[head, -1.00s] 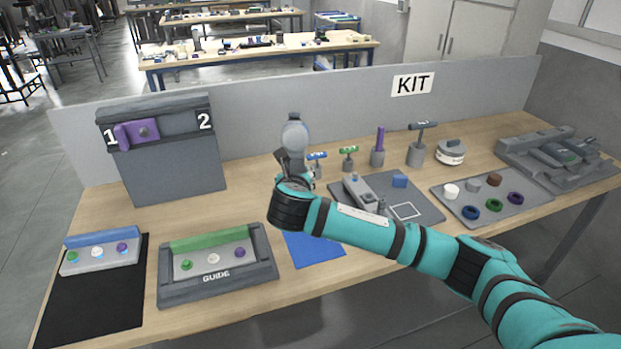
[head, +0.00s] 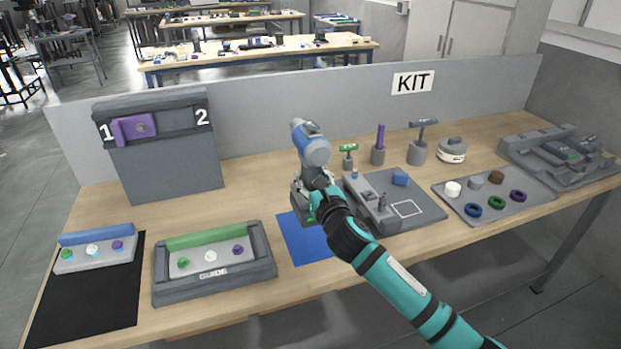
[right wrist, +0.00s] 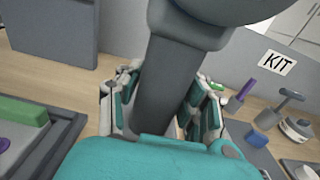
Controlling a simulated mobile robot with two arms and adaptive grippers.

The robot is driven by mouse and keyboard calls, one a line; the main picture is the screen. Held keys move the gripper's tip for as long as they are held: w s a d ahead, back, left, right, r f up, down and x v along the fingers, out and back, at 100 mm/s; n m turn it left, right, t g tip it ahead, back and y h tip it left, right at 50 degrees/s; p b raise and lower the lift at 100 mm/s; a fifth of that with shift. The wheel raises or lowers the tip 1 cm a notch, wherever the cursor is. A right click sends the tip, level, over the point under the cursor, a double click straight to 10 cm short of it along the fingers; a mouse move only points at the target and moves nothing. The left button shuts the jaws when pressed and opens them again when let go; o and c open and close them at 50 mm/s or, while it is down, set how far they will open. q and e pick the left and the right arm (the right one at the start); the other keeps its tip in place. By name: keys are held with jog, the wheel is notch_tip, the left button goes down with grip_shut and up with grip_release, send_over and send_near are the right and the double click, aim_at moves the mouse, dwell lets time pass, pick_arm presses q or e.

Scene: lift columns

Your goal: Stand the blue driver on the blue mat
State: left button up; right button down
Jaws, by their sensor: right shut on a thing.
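The blue driver (head: 313,148) is a blue and grey power driver, roughly upright with its bulky head on top. My right gripper (head: 316,186) is shut on its grey handle. In the right wrist view the driver's handle (right wrist: 167,80) stands between the fingers (right wrist: 162,105), its head cut off at the top. The blue mat (head: 307,247) lies flat at the table's front. The driver's foot appears over the mat's back part; I cannot tell whether it touches. My left gripper is out of view.
A guide tray (head: 213,283) lies left of the mat. A grey fixture board (head: 425,212) lies close on the right. Behind stand a green-handled tool (head: 348,155), a purple-handled tool (head: 379,145) and a tall T-handled tool (head: 420,145). The mat's front part is clear.

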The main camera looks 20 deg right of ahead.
jog(key=shift+f+b, duration=2.8)
jog(key=shift+b, duration=0.25)
jog(key=shift+f+b, duration=0.3)
jog(key=shift+f, duration=0.6)
jog(key=shift+f, duration=0.15)
